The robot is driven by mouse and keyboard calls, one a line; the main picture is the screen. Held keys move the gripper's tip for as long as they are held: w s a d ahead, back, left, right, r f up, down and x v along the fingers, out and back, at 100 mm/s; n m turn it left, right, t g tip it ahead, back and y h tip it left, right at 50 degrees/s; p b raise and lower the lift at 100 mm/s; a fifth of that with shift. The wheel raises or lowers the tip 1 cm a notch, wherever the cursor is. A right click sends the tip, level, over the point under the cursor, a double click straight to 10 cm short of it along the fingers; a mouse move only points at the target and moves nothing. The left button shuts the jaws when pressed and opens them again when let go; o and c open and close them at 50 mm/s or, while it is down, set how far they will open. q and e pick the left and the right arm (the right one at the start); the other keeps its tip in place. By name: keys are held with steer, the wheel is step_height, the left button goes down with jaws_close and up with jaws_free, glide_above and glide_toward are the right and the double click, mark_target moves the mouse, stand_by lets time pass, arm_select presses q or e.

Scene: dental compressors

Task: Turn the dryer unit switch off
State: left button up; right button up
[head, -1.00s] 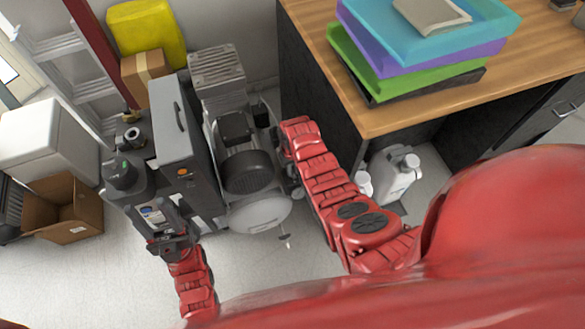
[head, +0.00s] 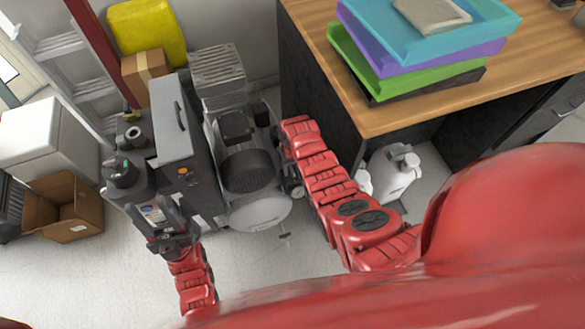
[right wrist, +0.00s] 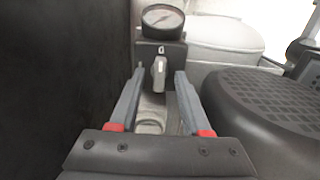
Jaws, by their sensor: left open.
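The compressor assembly stands on the floor in the head view, with a motor and tank (head: 248,172). Beside it is a tall grey cabinet (head: 176,125) with a small orange control (head: 183,171) on its front. A dark-capped grey unit (head: 122,172) stands left of the cabinet; which one is the dryer is unclear, and I cannot read the switch position. My left gripper (head: 148,208) is open, in front of that capped unit and below the cabinet. My right gripper (right wrist: 158,74) is open, its fingers apart on either side of a small grey lever (right wrist: 159,72) under a round gauge (right wrist: 163,18).
A wooden-topped desk (head: 400,115) with stacked coloured trays (head: 430,45) is at the right. White jugs (head: 392,175) stand under it. Clear floor lies at the front.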

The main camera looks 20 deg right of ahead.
steer(key=shift+r, duration=0.1)
step_height(320, 180, up, 17)
steer(key=p, duration=0.4)
steer(key=shift+r, duration=0.15)
stand_by(0.5)
